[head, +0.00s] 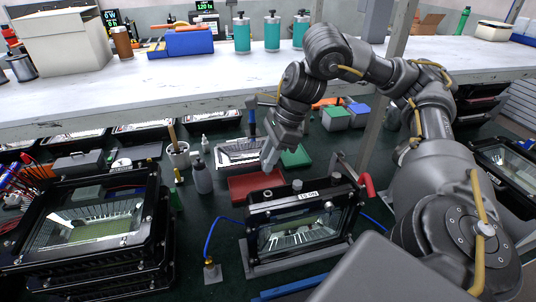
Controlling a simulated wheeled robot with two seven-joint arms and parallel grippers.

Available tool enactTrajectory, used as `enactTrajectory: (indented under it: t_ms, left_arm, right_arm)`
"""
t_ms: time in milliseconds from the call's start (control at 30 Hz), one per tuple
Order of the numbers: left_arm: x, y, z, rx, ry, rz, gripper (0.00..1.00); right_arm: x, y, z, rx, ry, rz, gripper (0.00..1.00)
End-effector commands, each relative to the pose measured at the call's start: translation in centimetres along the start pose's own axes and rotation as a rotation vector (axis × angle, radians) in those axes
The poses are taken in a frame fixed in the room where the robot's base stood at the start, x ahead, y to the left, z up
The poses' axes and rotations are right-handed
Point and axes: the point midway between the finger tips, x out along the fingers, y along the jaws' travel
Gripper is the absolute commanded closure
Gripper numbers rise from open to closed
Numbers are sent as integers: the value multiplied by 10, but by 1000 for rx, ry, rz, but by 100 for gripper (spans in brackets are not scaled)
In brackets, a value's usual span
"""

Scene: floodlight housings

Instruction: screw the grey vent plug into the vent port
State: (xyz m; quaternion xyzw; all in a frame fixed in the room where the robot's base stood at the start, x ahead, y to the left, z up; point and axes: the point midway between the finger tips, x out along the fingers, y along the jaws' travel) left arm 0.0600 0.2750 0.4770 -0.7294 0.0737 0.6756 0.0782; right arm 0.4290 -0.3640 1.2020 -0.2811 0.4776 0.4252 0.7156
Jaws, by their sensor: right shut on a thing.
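A black floodlight housing (303,232) with a glass front and a white label stands in a holder at the centre front. On its top edge are a pale ring (267,194), which looks like a port, and a short grey round stub (297,184). I cannot tell for certain which is the vent port. My right gripper (268,162) points down from above, behind and above the housing's left part, apart from it. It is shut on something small. The held thing is too small and hidden by the fingers to identify as the grey vent plug. My left gripper is out of view.
A red tray (250,189) lies behind the housing, under my gripper. A red-handled clamp (367,186) stands at its right. A blue cable ends at a brass fitting (210,262) in front left. Stacked floodlights (95,215) fill the left; bottles stand between.

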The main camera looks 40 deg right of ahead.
Motion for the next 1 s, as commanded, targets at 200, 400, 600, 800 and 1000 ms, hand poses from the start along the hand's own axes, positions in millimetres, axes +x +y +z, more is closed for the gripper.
enactTrajectory:
  t_ms: [200,400,600,800,1000]
  left_arm:
    - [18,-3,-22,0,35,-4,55]
    - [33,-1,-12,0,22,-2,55]
    - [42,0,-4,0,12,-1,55]
    - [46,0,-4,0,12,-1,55]
    - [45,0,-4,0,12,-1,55]
  right_arm:
    - [20,0,-10,1,0,1,98]
    - [38,0,-17,1,0,1,98]
    - [49,0,-22,2,0,0,98]
    - [53,0,-24,1,0,0,98]
    - [53,0,-23,1,0,-1,98]
